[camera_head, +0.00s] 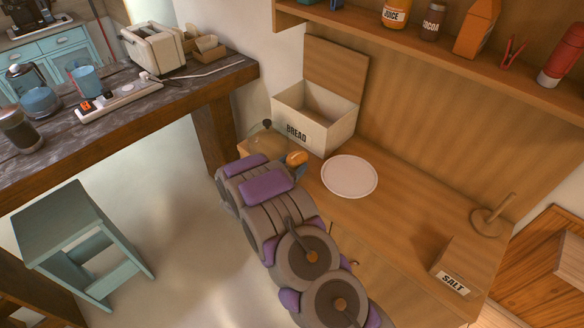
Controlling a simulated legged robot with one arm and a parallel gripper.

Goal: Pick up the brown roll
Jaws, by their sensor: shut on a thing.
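The brown roll (296,158) shows as a small rounded golden-brown shape at the far end of my arm, over the wooden counter. My gripper (299,167) is mostly hidden behind my own arm; a bluish part of it shows against the roll's right and lower side. It is shut on the roll. The roll is left of the white plate and in front of the bread box. I cannot tell how far it is above the counter.
The open bread box (313,125) stands at the back, and a round white plate (349,177) lies bare on the counter. A glassy dome (267,144) with a dark knob stands left of the roll. The salt box (456,265) and a wooden holder (492,220) are at right.

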